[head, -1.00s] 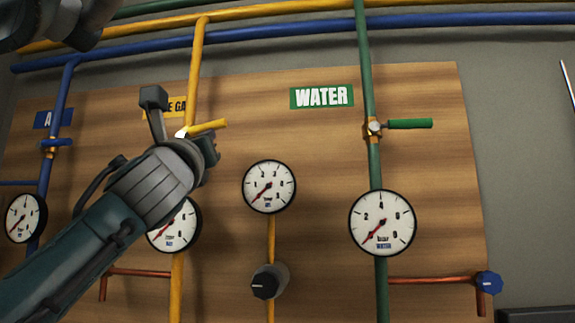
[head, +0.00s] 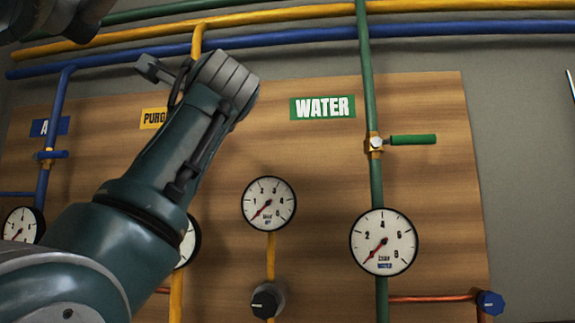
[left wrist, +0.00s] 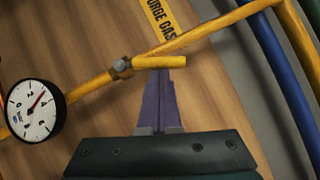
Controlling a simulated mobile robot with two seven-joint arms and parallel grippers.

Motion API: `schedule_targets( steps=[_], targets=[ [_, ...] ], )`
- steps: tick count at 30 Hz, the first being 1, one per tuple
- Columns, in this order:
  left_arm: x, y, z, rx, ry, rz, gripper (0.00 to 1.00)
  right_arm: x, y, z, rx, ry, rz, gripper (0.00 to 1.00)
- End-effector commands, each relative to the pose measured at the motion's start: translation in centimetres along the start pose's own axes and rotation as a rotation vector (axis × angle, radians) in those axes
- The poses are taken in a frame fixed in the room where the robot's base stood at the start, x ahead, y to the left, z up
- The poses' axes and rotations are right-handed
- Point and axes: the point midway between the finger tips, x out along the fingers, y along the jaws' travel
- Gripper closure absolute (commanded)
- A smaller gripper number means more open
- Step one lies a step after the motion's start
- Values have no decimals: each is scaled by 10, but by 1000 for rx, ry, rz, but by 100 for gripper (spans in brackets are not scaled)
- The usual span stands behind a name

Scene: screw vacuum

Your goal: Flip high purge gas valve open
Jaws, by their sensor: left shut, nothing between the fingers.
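The yellow lever handle (left wrist: 160,62) of the purge gas valve shows in the left wrist view, joined to the valve body (left wrist: 121,68) on the yellow pipe (left wrist: 205,32). The handle lies nearly along the pipe, at a small angle to it. My left gripper (left wrist: 161,76) is shut and empty, its purple fingertips right at the handle's lower side; I cannot tell whether they touch. In the head view my left wrist hides the handle. The gauge (left wrist: 33,110) on this pipe has its needle between 2 and 4. My right gripper is not in view.
The purge gas label (head: 155,118) is partly covered by my left arm. To the right are a small gauge (head: 269,203) and the water valve's green handle (head: 412,140), pointing sideways. Blue (head: 300,40) and yellow pipes cross above the wooden board (head: 320,160).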

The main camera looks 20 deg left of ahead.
Motion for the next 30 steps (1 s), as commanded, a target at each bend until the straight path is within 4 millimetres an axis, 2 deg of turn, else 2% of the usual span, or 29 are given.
schedule_targets(
  steps=[6, 30],
  targets=[
    [7, -7, 10, -134, -2, 90, 100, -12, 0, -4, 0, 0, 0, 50],
    [15, -9, 22, -126, -1, 84, 100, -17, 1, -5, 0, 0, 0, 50]
  ],
)
